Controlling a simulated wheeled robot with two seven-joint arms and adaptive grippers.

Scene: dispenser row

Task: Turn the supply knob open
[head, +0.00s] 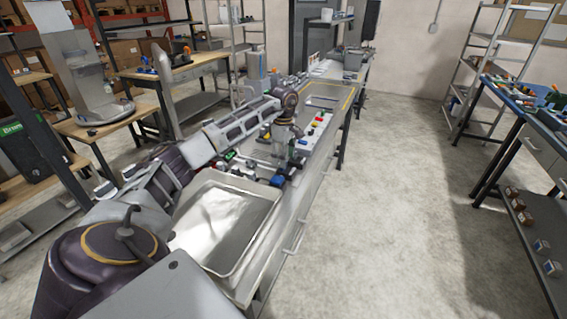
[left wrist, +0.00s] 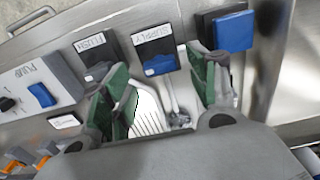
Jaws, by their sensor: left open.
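The supply label and its black block with a blue knob (left wrist: 160,65) are in the left wrist view, at the upper middle. My left gripper (left wrist: 160,78) is open, with one green-padded finger on each side of and below the supply block; I see nothing held between them. Whether either finger touches the block cannot be told. In the head view my left gripper (head: 285,163) is low over the bench, and it hides the knob there. My right gripper is not in view.
A flush block (left wrist: 97,62) stands left of the supply block, and a blue box (left wrist: 233,32) right of it. A pump panel (left wrist: 30,85) with a blue switch is at far left. A metal tray (head: 270,196) lies on the bench's near end. The floor right is clear.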

